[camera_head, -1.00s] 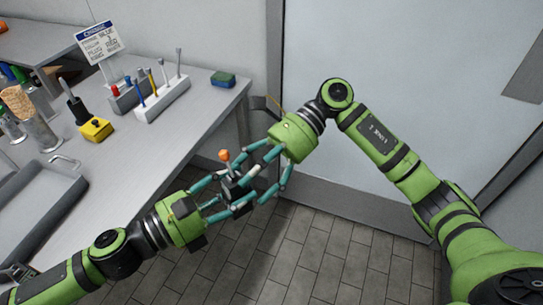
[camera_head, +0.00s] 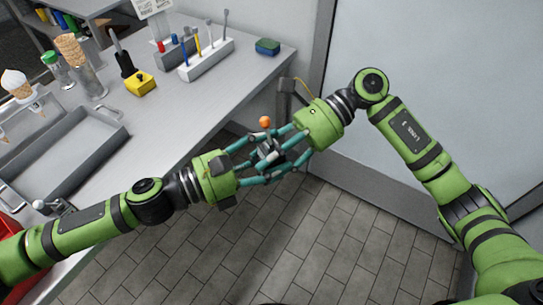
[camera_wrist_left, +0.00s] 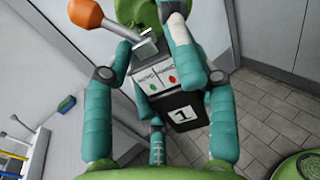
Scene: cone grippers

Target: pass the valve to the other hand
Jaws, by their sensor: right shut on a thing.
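The valve (camera_head: 268,150) is a dark block with an orange ball knob on a lever, held in the air beside the bench. In the left wrist view the valve (camera_wrist_left: 182,108) shows a label "1" and a red and a green mark. My right gripper (camera_head: 258,161), reaching in from the right, is shut on it. My left gripper (camera_head: 278,151) faces it from the left, its fingers around the valve and interleaved with the right fingers. In the left wrist view its fingers lie along both sides and below; whether they press on the valve is unclear.
The grey bench (camera_head: 215,85) is at the left, with a tray (camera_head: 118,112), a tool rack (camera_head: 205,62), a yellow block (camera_head: 141,84) and a blue-green sponge (camera_head: 267,46). A pale door (camera_head: 460,60) stands behind my right arm. Open tiled floor lies below the grippers.

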